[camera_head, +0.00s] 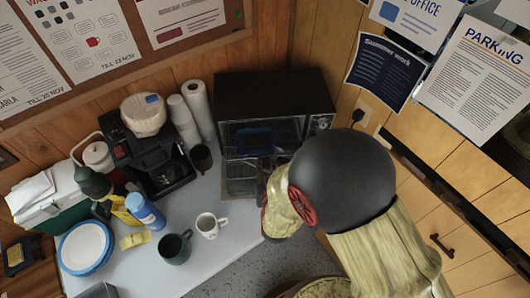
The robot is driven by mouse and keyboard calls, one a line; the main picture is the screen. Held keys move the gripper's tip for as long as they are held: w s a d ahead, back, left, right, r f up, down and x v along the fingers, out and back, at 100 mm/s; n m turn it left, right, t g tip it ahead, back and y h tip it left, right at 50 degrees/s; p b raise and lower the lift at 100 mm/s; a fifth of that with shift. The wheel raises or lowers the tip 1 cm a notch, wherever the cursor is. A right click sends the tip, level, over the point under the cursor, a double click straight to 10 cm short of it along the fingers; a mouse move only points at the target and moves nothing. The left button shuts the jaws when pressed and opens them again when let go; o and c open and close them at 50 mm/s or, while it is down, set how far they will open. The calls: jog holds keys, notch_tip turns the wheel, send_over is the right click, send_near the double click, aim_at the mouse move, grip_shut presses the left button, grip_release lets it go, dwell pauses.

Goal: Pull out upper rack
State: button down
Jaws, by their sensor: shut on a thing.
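The black toaster oven (276,95) stands at the back right of the counter, and its front seems to be open. The upper rack (238,163) shows as thin metal bars at the oven's mouth, partly hidden by my gripper and arm. My gripper (264,172) is at the front of the oven, small and dark in the view. It is shut on what looks like the front of the upper rack; the exact contact is hard to see. A blue item (253,140) shows in the oven opening above the rack.
A dark mug (175,247), a white mug (209,226) and a dark cup (201,158) stand left of the oven. A wood wall is at right.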

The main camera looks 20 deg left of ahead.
jog(key=shift+s, duration=0.1)
jog(key=c, duration=1.6)
grip_release()
jog(key=shift+o, duration=0.2)
jog(key=shift+s+r, duration=0.1)
jog(key=v, duration=1.1)
jog(key=shift+s+d, duration=0.2)
jog(key=shift+s, duration=0.15)
jog(key=shift+r, duration=0.1)
